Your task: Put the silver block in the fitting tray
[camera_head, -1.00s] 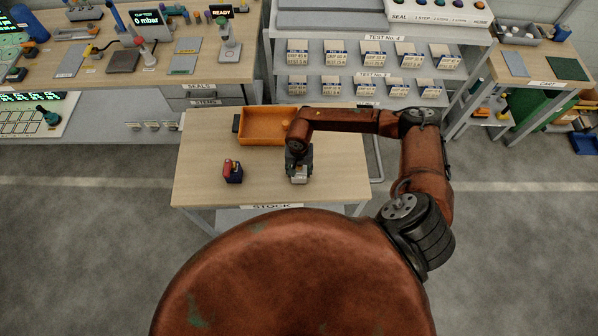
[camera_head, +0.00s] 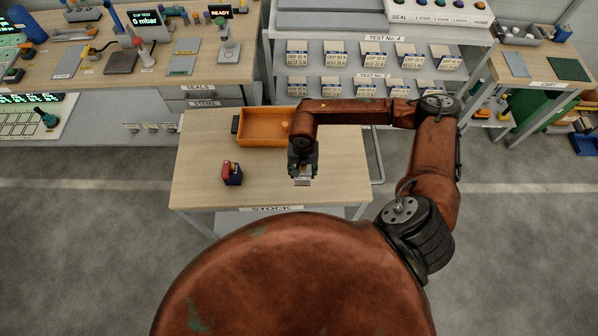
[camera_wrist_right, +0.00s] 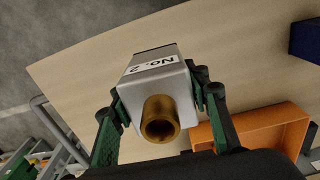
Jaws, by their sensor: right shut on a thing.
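My right gripper (camera_head: 302,167) is shut on the silver block (camera_head: 302,181) over the front part of the STOCK table. In the right wrist view, the green-and-black fingers of the gripper (camera_wrist_right: 155,98) clasp two sides of the silver block (camera_wrist_right: 150,68). The block bears a "No. 2" label, and a brass tube (camera_wrist_right: 160,122) sticks out of its end towards the camera. An orange tray (camera_head: 262,142) lies at the back of the table, behind and left of the gripper; it also shows in the right wrist view (camera_wrist_right: 262,128). My left gripper is out of view.
A dark blue block with a red top (camera_head: 232,174) stands on the table (camera_head: 200,190), left of the gripper; its blue side shows in the wrist view (camera_wrist_right: 306,42). A small dark item (camera_head: 235,124) is beside the tray. A shelf rack (camera_head: 345,95) stands behind the table.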

